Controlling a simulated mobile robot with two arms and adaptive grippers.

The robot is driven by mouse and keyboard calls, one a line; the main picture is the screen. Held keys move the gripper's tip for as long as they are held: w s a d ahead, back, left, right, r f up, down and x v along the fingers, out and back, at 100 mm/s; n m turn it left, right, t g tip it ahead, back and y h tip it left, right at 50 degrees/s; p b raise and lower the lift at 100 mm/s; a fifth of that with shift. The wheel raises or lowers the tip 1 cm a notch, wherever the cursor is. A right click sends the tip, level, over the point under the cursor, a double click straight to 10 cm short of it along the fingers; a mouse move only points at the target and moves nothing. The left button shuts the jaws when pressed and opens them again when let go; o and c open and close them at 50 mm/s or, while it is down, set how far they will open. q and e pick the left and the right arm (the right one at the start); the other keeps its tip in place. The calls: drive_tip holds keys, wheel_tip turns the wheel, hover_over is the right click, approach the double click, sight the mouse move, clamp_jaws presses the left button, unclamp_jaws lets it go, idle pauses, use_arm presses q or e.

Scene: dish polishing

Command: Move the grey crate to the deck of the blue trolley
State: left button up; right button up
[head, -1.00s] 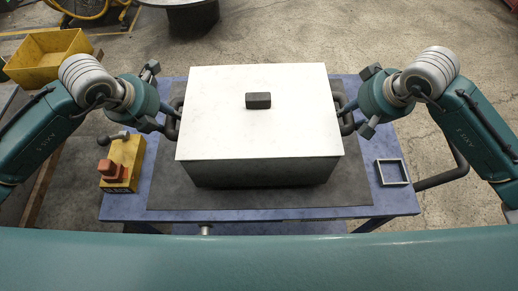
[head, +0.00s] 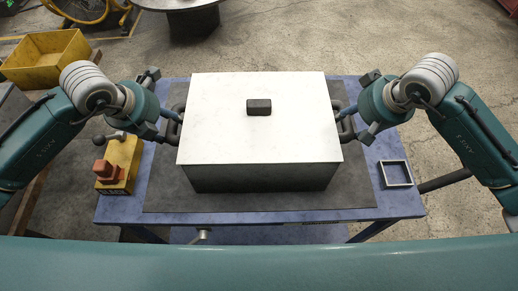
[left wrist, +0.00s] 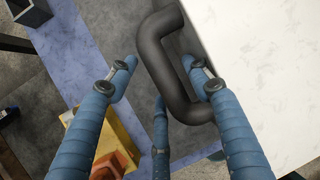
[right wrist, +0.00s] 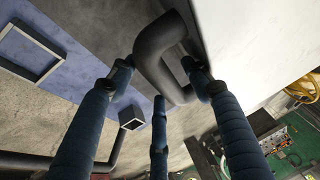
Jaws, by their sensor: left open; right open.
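The grey crate (head: 262,178), a large box with a pale flat top and darker sides, sits on a dark mat over the deck of the blue trolley (head: 402,207). A small dark block (head: 259,107) lies on its top. My left gripper (head: 171,123) is open, with its fingers on both sides of the dark left handle (left wrist: 160,58). My right gripper (head: 346,122) is open, with its fingers around the dark right handle (right wrist: 153,55). The wrist views show gaps between fingers and handles. The crate's underside is hidden.
A yellow box with a red-orange block (head: 106,171) stands on the deck's left side. A small grey square frame (head: 395,185) lies on its right side. A yellow bin (head: 42,71) is at the far left. Open floor lies behind the trolley.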

use_arm(q)
drive_tip(key=shift+r, duration=0.1)
drive_tip(key=shift+r, duration=0.3)
drive_tip(key=v, duration=0.7)
drive_tip(key=shift+s, duration=0.25)
use_arm(e)
drive_tip(key=v, duration=1.2)
drive_tip(key=shift+f, duration=0.1)
